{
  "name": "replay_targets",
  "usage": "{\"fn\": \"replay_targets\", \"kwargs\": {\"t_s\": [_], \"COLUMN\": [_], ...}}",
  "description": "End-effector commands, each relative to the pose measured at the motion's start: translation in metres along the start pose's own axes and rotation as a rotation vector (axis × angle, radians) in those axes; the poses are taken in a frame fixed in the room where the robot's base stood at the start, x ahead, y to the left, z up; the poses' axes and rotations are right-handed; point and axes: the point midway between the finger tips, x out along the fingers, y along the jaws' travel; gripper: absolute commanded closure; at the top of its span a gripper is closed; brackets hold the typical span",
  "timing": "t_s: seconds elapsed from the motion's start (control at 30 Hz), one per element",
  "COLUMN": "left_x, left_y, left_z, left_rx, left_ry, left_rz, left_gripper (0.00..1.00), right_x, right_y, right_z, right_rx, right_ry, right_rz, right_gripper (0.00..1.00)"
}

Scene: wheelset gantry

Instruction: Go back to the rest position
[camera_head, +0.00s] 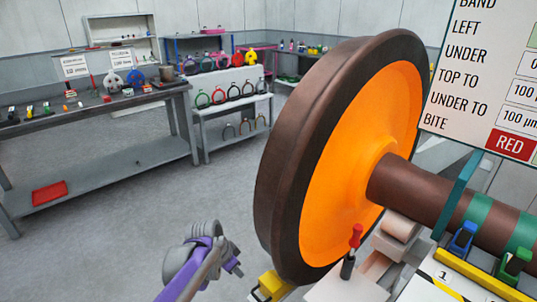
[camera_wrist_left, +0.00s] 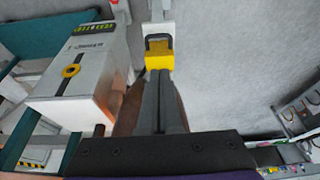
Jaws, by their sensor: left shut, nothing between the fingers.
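My left gripper (camera_head: 238,269), with a purple and grey arm, is at the lower middle of the head view. It is shut and empty, over the floor to the left of the large wheel. In the left wrist view the closed fingers (camera_wrist_left: 160,78) point up the picture, with a yellow block (camera_wrist_left: 158,54) in line beyond their tips. The wheel (camera_head: 355,170) has an orange face and a dark brown rim and sits on a brown axle (camera_head: 415,190). My right gripper is not seen.
A yellow part (camera_head: 270,285) lies low by the wheel, close to my left gripper. A red-handled tool (camera_head: 353,250) stands on the gantry. A grey workbench (camera_head: 100,98) and a shelf rack (camera_head: 232,110) stand at the back left. The floor (camera_head: 130,225) between is clear.

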Motion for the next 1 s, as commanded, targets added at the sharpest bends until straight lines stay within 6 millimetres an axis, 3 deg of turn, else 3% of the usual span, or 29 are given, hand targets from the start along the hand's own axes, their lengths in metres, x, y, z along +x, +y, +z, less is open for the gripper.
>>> {"fn": "replay_targets", "kwargs": {"t_s": [0.17, 0.3, 0.5, 0.73, 1.0], "left_x": [-0.039, -0.082, -0.122, -0.137, -0.136], "left_y": [0.021, 0.050, 0.092, 0.127, 0.138], "left_z": [0.020, 0.054, 0.110, 0.165, 0.185], "left_rx": [-0.094, -0.232, -0.434, -0.615, -0.687], "left_ry": [0.000, 0.007, 0.039, 0.091, 0.115], "left_rz": [-0.043, -0.105, -0.196, -0.273, -0.299], "left_gripper": [1.00, 1.00, 1.00, 1.00, 1.00], "right_x": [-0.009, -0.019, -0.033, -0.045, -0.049], "right_y": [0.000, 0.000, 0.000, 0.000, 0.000], "right_z": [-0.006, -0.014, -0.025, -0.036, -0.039], "right_rx": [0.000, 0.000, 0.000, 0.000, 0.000], "right_ry": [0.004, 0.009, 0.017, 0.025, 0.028], "right_rz": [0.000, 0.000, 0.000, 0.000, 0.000], "right_gripper": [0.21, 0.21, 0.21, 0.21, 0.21]}}
